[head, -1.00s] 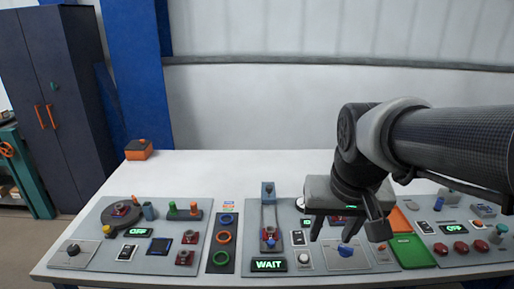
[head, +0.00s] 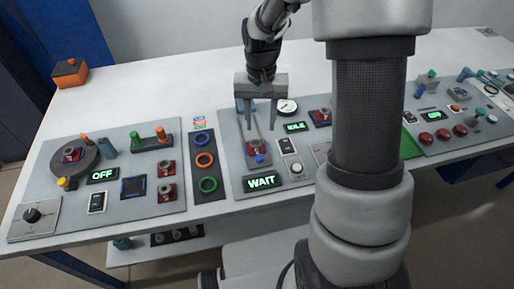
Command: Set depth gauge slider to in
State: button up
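A slider-like fixture stands on the grey middle panel (head: 231,178), with two thin rails running from near to far. I see no readable in or out mark. A white round dial (head: 287,106) stands to the right of the rails. My gripper (head: 261,128) points down over the far part of the rails, its two fingers apart with nothing between them. Whether it touches the fixture cannot be told.
A green WAIT display (head: 262,182) lies in front of the fixture, and an IDLE display (head: 296,127) to its right. A dark strip with coloured rings (head: 207,185) lies left. My arm hides part of the right side.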

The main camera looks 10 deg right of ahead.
aim_at(260, 156)
notch_tip(260, 156, down, 15)
jog(key=shift+f, duration=0.1)
jog(key=shift+c, duration=0.4)
grip_shut()
